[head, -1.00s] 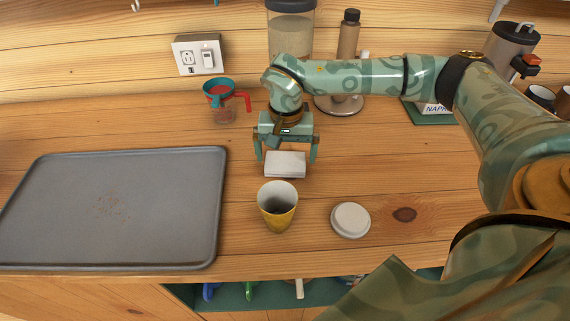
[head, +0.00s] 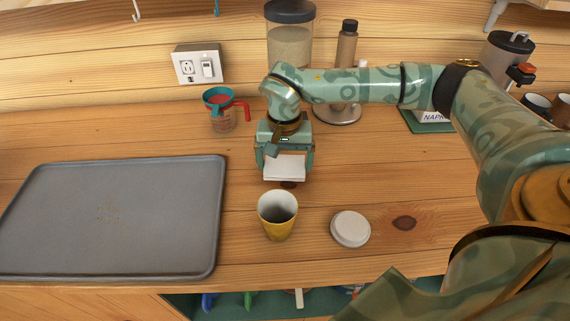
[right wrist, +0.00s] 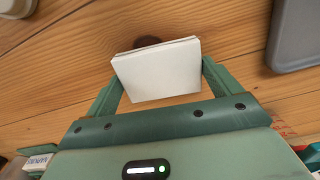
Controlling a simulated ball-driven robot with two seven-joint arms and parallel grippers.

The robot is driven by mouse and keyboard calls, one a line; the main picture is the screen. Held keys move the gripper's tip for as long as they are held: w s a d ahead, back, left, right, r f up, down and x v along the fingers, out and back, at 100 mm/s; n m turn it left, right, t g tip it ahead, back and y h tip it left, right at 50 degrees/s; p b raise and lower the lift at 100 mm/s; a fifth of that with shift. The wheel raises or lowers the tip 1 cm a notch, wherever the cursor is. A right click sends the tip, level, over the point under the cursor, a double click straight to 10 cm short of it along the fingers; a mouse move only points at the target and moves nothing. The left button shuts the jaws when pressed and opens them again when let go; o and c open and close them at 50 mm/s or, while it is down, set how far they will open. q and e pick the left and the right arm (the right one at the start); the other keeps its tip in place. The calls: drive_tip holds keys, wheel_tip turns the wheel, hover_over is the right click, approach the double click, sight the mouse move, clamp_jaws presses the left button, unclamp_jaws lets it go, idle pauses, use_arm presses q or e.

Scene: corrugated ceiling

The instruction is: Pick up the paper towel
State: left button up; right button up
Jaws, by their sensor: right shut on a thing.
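The paper towel is a small white folded block (head: 284,168) in the head view, behind the yellow cup. My right gripper (head: 284,172) comes down over it with a finger on each side. In the right wrist view the white paper towel (right wrist: 158,70) sits between the two green fingers (right wrist: 160,82), and the gripper is shut on it. It appears held a little above the counter, with a dark wood knot partly hidden behind it. My left gripper is not in view.
A yellow cup (head: 278,215) stands just in front of the gripper, with a round white lid (head: 351,229) to its right. A large grey tray (head: 110,215) covers the left counter. A measuring cup (head: 222,108), a canister (head: 290,40) and a bottle (head: 347,45) stand behind.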

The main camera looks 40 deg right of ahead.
drive_tip(key=w+a+r+p, duration=0.2)
drive_tip(key=w+a+r, duration=0.3)
drive_tip(key=a+r, duration=0.6)
drive_tip(key=shift+w+a+r, duration=0.15)
drive_tip(key=shift+a, duration=0.85)
drive_tip(key=shift+o, duration=0.3)
